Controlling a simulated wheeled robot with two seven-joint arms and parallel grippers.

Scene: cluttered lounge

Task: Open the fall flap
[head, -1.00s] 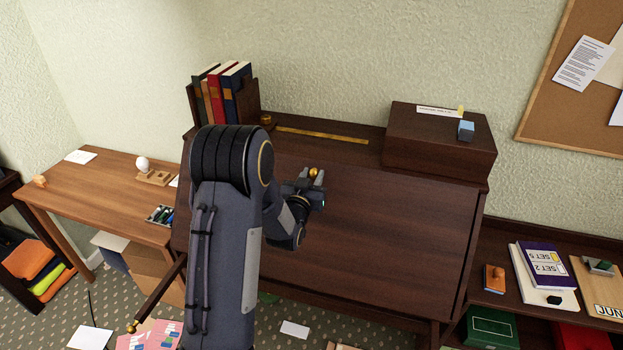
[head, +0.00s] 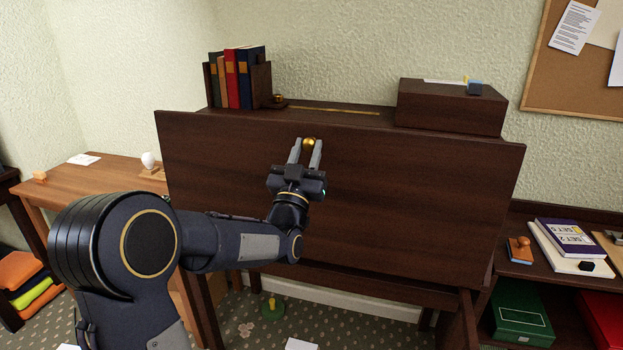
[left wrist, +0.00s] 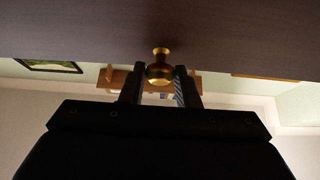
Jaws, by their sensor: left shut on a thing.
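The dark wooden fall flap (head: 400,190) of the desk fills the middle of the head view. Its top edge is tilted out toward me, away from the cabinet top. A small round brass knob (head: 309,142) sits near the flap's top edge. My left gripper (head: 308,152) is shut on this knob, with one finger on each side. In the left wrist view the brass knob (left wrist: 160,72) shows between the two dark fingers, with the flap's face (left wrist: 80,25) above it. The desk's inside is hidden behind the flap. My right gripper is not in view.
On the desk top stand books (head: 238,78) in a rack, a brass ruler (head: 335,110) and a dark wooden box (head: 452,106). A side table (head: 110,180) is at left. A low shelf (head: 510,255) with books and boxes is at right.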

